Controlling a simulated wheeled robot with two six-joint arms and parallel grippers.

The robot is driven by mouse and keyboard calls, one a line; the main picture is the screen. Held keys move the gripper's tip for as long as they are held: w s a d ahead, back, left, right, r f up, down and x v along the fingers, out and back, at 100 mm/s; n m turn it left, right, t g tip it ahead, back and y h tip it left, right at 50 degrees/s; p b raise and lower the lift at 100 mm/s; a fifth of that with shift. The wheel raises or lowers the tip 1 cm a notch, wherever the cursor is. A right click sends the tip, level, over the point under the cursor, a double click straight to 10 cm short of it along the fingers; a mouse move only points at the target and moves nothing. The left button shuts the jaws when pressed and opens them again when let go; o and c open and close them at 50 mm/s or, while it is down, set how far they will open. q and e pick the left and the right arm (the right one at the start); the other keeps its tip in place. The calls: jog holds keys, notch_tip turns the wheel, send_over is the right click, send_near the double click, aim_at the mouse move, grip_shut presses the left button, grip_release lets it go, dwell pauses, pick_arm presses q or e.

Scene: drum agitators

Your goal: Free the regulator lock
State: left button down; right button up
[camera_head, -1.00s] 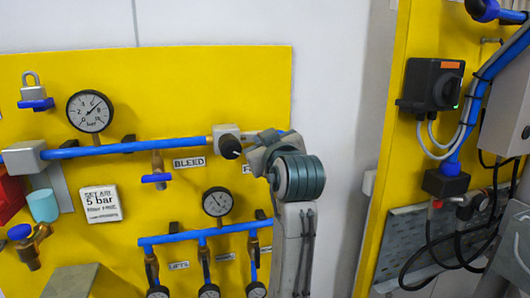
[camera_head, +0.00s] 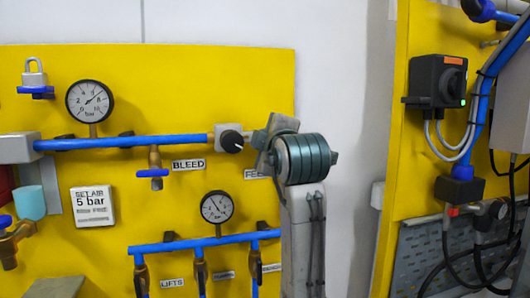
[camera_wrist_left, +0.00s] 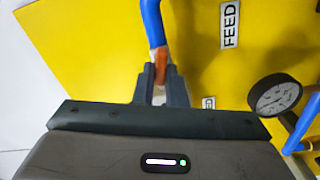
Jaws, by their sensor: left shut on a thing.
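A pale block with a black knob (camera_head: 231,141), which looks like the regulator, sits on the upper blue pipe (camera_head: 125,142). My left arm rises just right of it; its wrist hides the pipe's right end, and the fingertips cannot be made out there. In the left wrist view my left gripper (camera_wrist_left: 161,88) has its two dark fingers close together on an orange-brown fitting (camera_wrist_left: 161,64) at the end of a blue pipe (camera_wrist_left: 152,22). The fingers hide part of what they hold. The FEED label (camera_wrist_left: 230,25) is beside it. My right gripper is not in view.
A large gauge (camera_head: 90,100) and a BLEED valve (camera_head: 154,160) are left along the pipe. A smaller gauge (camera_head: 216,206) and lower blue pipe (camera_head: 180,246) lie below. A black switch box (camera_head: 438,82) is on the right panel.

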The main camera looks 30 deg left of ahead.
pick_arm(q)
jog(key=n+b, duration=0.2)
jog(key=n, duration=0.1)
jog(key=shift+w+r, duration=0.1)
jog(key=shift+n+b, duration=0.3)
dwell(0.4)
jog(key=c, duration=1.7)
grip_release()
jog(key=shift+a, duration=0.1)
jog(key=shift+c, duration=0.2)
jog(key=shift+o, duration=1.3)
jog(key=shift+w, duration=0.25)
jog(key=shift+f, duration=0.2)
